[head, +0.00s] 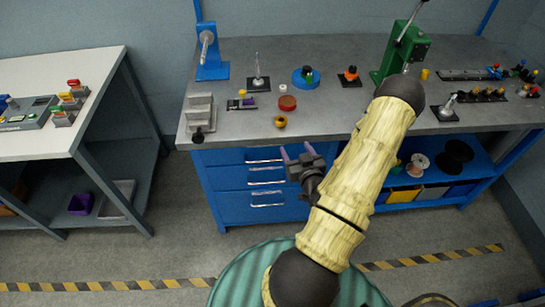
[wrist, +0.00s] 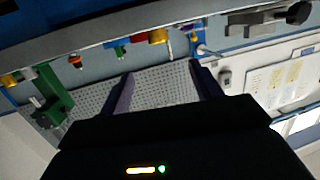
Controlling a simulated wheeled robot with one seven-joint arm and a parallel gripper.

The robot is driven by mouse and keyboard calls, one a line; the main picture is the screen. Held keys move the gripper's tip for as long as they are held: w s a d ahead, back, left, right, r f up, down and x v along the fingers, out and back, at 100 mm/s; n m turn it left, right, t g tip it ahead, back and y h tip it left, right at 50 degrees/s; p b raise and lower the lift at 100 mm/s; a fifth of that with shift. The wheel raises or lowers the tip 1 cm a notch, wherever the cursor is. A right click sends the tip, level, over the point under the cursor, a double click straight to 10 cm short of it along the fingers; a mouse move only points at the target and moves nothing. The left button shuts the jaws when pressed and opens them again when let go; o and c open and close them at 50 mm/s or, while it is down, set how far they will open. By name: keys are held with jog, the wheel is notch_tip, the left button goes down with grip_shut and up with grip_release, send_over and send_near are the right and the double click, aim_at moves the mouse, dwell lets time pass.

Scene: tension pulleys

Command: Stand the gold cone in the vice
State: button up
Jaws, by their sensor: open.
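A small gold piece (head: 280,122), which looks like the gold cone, sits near the front edge of the workbench; its exact shape is hard to tell. It also shows in the wrist view (wrist: 158,36), which is turned upside down. The grey vice (head: 200,112) with a black knob stands at the bench's front left corner, and in the wrist view it is at the upper right (wrist: 262,20). I see nothing standing in the vice. My gripper (head: 298,150) is open and empty, in front of the bench edge and apart from the gold piece; its purple fingers show in the wrist view (wrist: 160,70).
A red round part (head: 287,103) lies just behind the gold piece. A blue round holder (head: 306,77), an orange part (head: 350,75) and a green press (head: 402,50) stand farther back or right. Bare bench top (head: 240,125) lies between the vice and the gold piece.

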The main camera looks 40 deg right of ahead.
jog(key=shift+w, duration=0.1)
jog(key=w+a+r+n+g+y, duration=0.1)
jog(key=w+a+n+g+y, duration=0.45)
jog(key=a, duration=0.55)
jog(key=s+a+r+g, duration=0.3)
jog(key=s+a+r, duration=0.2)
jog(key=a, duration=0.3)
jog(key=s+a+r+m+g, duration=0.1)
jog(key=s+a+r+g, duration=0.3)
jog(key=a, duration=0.4)
jog(key=v, duration=0.3)
jog(key=shift+o, duration=0.5)
jog(key=shift+s+a+m, duration=0.1)
jog(key=shift+m, duration=0.15)
